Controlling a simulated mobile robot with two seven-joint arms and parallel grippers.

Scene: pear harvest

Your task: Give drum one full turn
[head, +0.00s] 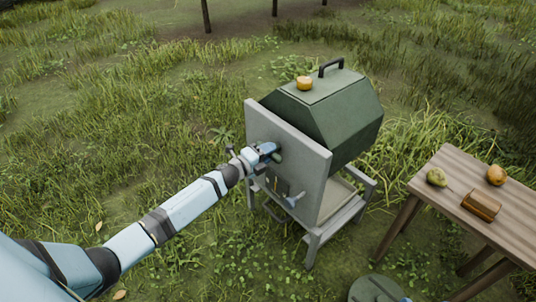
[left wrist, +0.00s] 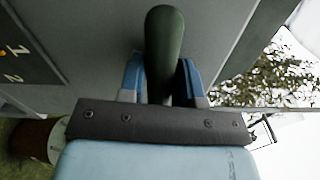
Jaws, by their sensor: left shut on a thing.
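The dark green, many-sided drum (head: 335,115) sits in a grey stand (head: 312,160) in the head view. A black handle (head: 331,66) is on its top face, and a yellow-orange fruit (head: 304,83) rests there too. My left gripper (head: 272,153) is at the near side of the grey side panel, shut on a dark green crank handle. In the left wrist view the crank handle (left wrist: 164,45) stands between the two blue fingers. The crank's arm and hub are mostly hidden by my gripper. My right gripper is not in view.
A wooden table (head: 455,173) on the right holds a green pear (head: 436,177), an orange fruit (head: 496,175) and a brown block (head: 482,205). A pale lever (head: 293,200) sits low on the panel. A round green object (head: 375,289) is at the bottom. Grass lies left.

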